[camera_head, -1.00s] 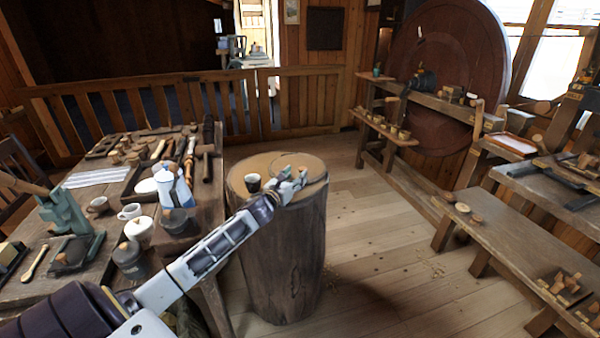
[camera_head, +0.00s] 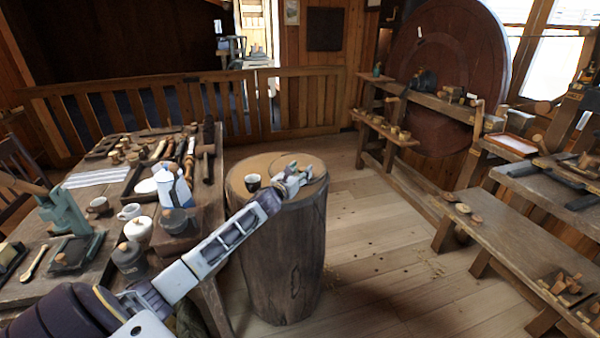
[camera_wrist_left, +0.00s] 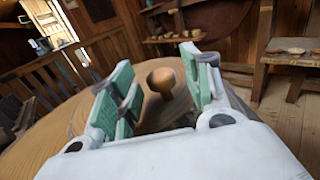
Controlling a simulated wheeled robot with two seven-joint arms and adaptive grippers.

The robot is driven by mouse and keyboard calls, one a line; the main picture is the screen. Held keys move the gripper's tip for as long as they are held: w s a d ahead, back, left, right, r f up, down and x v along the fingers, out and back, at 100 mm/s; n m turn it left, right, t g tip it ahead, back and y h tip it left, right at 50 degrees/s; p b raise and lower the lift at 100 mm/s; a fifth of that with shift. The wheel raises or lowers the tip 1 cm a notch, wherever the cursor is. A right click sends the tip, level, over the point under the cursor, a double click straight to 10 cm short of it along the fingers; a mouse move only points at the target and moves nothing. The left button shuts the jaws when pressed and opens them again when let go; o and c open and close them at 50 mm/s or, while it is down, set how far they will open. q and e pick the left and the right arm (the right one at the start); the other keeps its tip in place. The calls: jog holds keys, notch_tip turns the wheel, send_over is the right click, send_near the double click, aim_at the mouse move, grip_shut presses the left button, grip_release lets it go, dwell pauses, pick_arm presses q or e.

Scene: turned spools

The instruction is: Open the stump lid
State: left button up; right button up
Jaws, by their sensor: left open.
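The wooden stump (camera_head: 285,260) stands upright on the floor at the middle, with a round lid (camera_head: 312,161) on its top. In the left wrist view a brown turned knob (camera_wrist_left: 160,78) rises from the top, seen between the fingers. My left gripper (camera_head: 297,174) is over the lid, open, with green-padded fingers (camera_wrist_left: 160,97) on either side of the knob's line of sight; a gap shows on both sides. In the head view the gripper mostly hides the knob. My right gripper is out of view.
A crowded workbench (camera_head: 110,225) with mugs, jars and tools is close on the left. A low bench (camera_head: 510,240) is at the right. The floor between is mostly clear.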

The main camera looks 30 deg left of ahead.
pick_arm(q)
grip_shut()
dwell(0.5)
jog(key=shift+r, duration=0.1)
